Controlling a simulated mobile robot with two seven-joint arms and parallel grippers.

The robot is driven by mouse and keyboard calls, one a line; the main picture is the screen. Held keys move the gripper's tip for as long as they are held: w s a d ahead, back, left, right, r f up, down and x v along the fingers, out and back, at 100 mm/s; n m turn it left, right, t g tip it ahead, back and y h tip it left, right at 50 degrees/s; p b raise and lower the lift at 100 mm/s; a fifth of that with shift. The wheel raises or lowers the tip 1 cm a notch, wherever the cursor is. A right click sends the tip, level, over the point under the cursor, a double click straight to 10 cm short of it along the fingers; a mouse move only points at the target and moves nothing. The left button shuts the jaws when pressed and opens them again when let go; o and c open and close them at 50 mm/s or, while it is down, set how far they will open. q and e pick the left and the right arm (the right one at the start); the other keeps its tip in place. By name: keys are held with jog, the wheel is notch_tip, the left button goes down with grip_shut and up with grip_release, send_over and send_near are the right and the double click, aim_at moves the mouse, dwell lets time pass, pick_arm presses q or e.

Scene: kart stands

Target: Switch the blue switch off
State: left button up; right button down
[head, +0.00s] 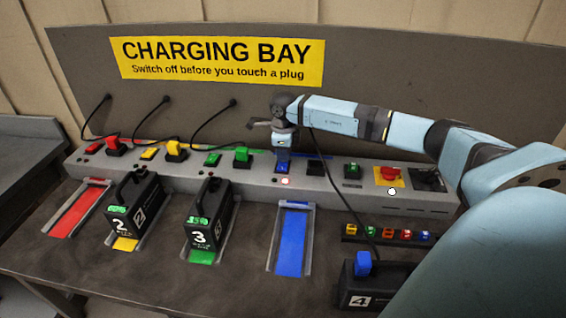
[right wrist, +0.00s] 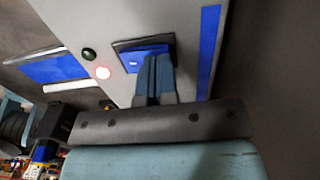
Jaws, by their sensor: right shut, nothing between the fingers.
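The blue switch (head: 282,169) is a blue rocker in a dark frame on the grey power strip. A red light (head: 286,181) glows just below it, with a dark lamp beside that. In the right wrist view the blue switch (right wrist: 140,60) sits right at my fingertips. My right gripper (head: 283,155) points down at the switch. It is shut and empty, its two fingers (right wrist: 155,80) together at the rocker's edge. I cannot tell whether they touch or press it. My left gripper is not in view.
The grey strip (head: 330,190) also carries red, yellow and green switches and plugs, a black socket and a red button (head: 388,174). Battery packs 2 (head: 138,205) and 3 (head: 208,215) stand in bays. The blue bay (head: 292,240) is empty. Pack 4 (head: 362,290) stands at front right.

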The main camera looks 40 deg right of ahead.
jog(key=shift+f, duration=0.2)
jog(key=shift+r+p, duration=1.95)
jog(key=shift+r, duration=1.6)
